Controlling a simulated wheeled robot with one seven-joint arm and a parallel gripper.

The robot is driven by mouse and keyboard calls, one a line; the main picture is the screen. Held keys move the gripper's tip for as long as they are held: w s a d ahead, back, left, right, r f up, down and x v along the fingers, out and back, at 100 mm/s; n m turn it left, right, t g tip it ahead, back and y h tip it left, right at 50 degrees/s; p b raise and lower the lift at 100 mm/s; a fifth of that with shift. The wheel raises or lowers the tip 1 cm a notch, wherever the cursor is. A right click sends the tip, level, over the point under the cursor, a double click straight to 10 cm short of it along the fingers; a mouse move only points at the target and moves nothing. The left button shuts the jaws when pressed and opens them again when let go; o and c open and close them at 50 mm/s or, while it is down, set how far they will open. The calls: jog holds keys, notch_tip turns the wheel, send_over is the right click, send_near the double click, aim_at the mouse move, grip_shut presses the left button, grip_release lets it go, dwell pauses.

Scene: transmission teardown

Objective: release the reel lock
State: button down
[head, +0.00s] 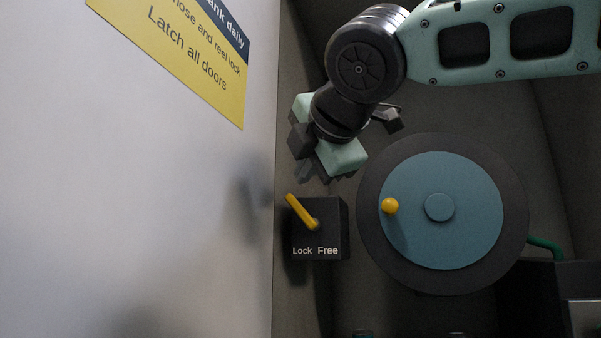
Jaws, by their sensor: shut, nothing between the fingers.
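The reel lock is a dark box (334,238) left of the reel, marked "Lock" at left and "Free" at right along its lower edge. Its yellow lever (301,211) tilts up and to the left from its pivot, leaning to the side of the word "Lock". The hose reel (468,235) has a blue disc face with a yellow knob (390,206). My gripper (312,177) is shut and empty, above the lever in the picture and apart from it. Its fingertips are dark and partly hidden by its pale green body.
A pale wall or door panel (150,230) with a yellow notice (190,55) fills the left side, close to the lock box. A green hose (545,244) leaves the reel at right, near a dark box-like unit (540,300).

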aim_at(291, 194)
jog(key=p+x, duration=0.3)
jog(key=x, duration=0.5)
jog(key=shift+w+f, duration=0.1)
jog(key=shift+w, duration=0.1)
